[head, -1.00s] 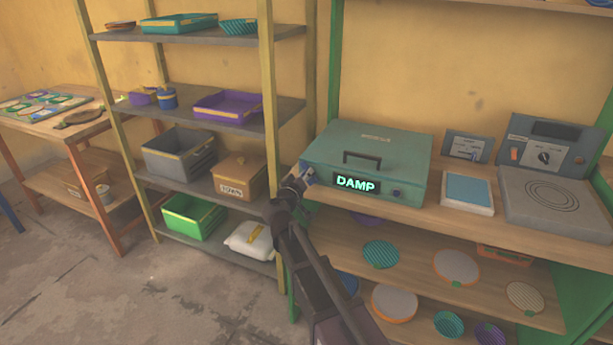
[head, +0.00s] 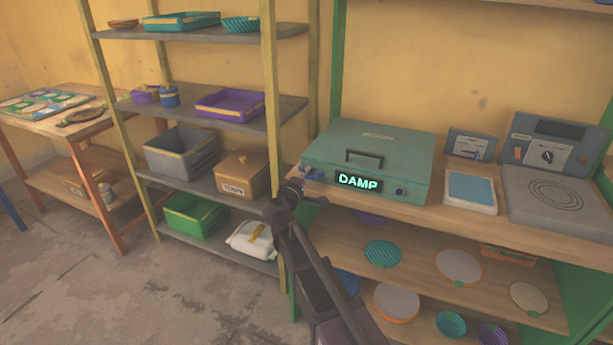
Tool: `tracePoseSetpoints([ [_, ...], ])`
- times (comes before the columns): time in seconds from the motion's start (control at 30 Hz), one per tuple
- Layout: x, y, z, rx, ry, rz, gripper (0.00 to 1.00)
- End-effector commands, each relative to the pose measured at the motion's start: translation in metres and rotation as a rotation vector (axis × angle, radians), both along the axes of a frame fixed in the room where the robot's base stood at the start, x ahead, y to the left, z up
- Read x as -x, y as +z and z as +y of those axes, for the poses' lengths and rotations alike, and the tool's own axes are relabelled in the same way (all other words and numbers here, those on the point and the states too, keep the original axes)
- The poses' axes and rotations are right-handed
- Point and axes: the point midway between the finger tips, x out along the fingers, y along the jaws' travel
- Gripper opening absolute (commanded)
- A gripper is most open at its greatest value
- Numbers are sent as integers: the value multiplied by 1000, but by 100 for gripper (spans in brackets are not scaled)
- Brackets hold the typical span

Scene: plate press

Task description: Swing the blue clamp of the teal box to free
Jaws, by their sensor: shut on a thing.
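The teal box (head: 335,150) sits closed on the wooden bench, with a dark handle and a lit sign (head: 359,182) reading DAMP on its front. The blue clamp (head: 314,174) shows as a small blue piece at the left end of the box's front. My gripper (head: 303,183) is at that clamp and is shut on it; its fingers are small and partly hidden by my own arm. A round dark blue knob (head: 399,191) is at the right of the box's front.
A blue-topped pad (head: 471,189), a small grey panel (head: 470,145) and a grey device with a dial (head: 552,185) stand right of the box. Several round plates lie on the shelf below. A grey shelf rack (head: 200,118) with bins stands close on the left.

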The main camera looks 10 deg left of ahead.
Motion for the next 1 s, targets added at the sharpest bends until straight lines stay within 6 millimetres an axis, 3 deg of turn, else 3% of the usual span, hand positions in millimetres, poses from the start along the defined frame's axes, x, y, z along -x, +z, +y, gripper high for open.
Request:
tracePoseSetpoints([
  [0.6, -1, 0, 0, 60, 0, 14, 0],
  [0.63, -1, 0, 0, 60, 0, 14, 37],
  [0.7, -1, 0, 0, 59, 0, 14, 54],
  [1.0, 0, -1, 0, 58, 0, 15, 54],
])
